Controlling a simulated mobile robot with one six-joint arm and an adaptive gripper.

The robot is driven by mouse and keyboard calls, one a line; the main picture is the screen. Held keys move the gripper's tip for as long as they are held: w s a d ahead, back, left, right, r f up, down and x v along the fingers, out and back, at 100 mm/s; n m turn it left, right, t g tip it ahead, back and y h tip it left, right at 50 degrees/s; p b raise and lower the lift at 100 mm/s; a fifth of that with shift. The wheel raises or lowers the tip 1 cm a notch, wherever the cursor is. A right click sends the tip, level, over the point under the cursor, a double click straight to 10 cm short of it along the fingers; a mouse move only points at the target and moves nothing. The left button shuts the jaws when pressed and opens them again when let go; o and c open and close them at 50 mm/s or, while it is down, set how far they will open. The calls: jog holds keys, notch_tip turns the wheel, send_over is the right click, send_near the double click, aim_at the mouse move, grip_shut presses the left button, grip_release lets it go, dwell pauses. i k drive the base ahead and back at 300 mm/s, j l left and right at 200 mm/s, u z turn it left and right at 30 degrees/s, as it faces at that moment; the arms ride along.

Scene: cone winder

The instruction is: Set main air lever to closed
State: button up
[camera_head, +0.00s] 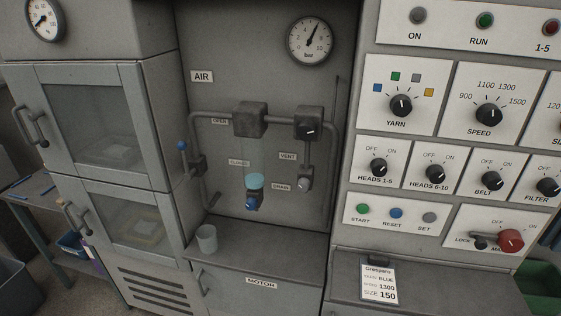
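The air panel carries an "AIR" label (202,76). A lever with a blue knob (183,146) stands on a dark valve body (198,166) in the pipe at the panel's left side. The knob is up, above and a little left of the valve body. An "OPEN" label (219,121) is at the upper right of the lever, and a "CLOSED" label (239,162), small and hard to read, is further right and lower. A round gauge (311,40) marked bar hangs above; its needle points up and slightly right. My gripper is not in view.
A grey cup (207,238) stands on the ledge (265,246) below the valve. A cabinet with two glazed doors (103,120) stands left of the lever. A filter bowl (255,190) hangs in the pipework. Knobs and buttons fill the control panel (440,150) at right.

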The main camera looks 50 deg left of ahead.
aim_at(181, 146)
jog(key=u, duration=2.4)
jog(key=i+j+z, duration=0.1)
jog(key=i+z, duration=0.2)
jog(key=i+j+z, duration=0.3)
jog(key=i+l, duration=0.1)
